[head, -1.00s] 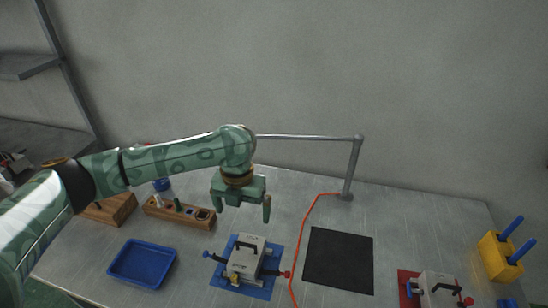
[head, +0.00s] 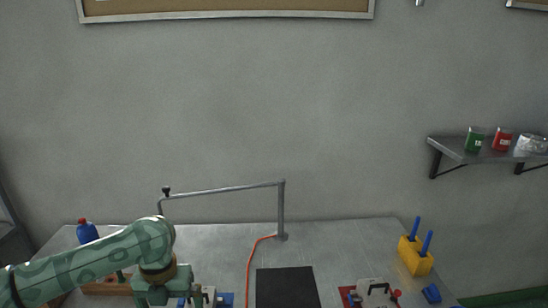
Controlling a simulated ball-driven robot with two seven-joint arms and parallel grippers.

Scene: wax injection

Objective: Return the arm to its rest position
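My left arm comes in from the lower left, green with a patterned shell. My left gripper (head: 168,299) points down at the bottom edge of the head view, its fingers spread apart with nothing seen between them. The fingertips are at or beyond the picture's edge. The gripper is in front of the left part of the table (head: 220,240) and partly hides a grey mould on a blue mat (head: 226,299). My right gripper is not in view.
A grey metal stand (head: 281,210) with a long horizontal bar rises behind a black mat (head: 286,288). An orange cord (head: 250,265) runs beside it. A yellow holder (head: 414,256) with blue handles is at right. A blue bottle (head: 87,232) stands at left. A wall shelf (head: 480,152) holds several items.

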